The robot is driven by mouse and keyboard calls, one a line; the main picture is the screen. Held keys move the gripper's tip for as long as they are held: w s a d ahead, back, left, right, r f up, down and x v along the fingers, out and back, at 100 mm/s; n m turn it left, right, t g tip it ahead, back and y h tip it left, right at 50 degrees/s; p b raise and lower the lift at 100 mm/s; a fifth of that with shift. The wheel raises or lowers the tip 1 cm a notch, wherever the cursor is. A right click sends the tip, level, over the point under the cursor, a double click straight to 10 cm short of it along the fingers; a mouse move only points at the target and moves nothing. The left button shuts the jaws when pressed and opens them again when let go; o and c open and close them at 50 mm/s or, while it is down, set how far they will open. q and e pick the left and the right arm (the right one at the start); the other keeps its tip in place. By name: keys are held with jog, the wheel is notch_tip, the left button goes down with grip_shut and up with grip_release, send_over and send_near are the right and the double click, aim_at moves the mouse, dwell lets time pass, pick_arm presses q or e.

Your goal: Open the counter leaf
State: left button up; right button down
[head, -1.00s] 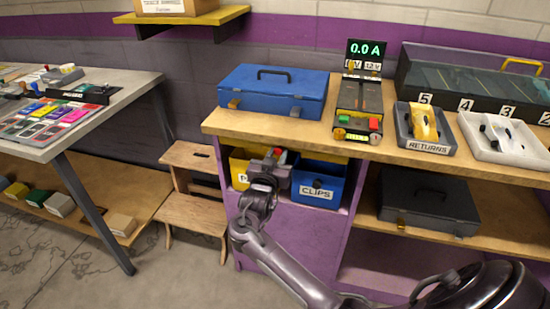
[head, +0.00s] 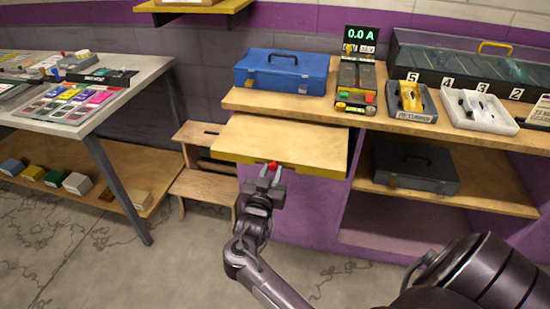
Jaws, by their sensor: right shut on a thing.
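The counter leaf (head: 280,140) is a flat wooden board with a yellow front edge. It juts out level from the front of the wooden counter (head: 300,106), a little below the counter top. A small red knob (head: 272,164) shows at the leaf's front edge. My right gripper (head: 270,173) is at that edge, with its fingers on either side of the knob and shut on it. The fingers hide part of the knob. My left gripper is not in view.
A blue case (head: 282,73) and a meter reading 0.0 A (head: 361,40) stand on the counter behind the leaf. A step stool (head: 200,180) stands just left of the leaf. A dark case (head: 415,168) lies on the lower shelf at right. Floor in front is clear.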

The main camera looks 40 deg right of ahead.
jog(key=shift+v, duration=0.85)
jog(key=c, duration=1.3)
grip_release()
jog(key=shift+o, duration=0.2)
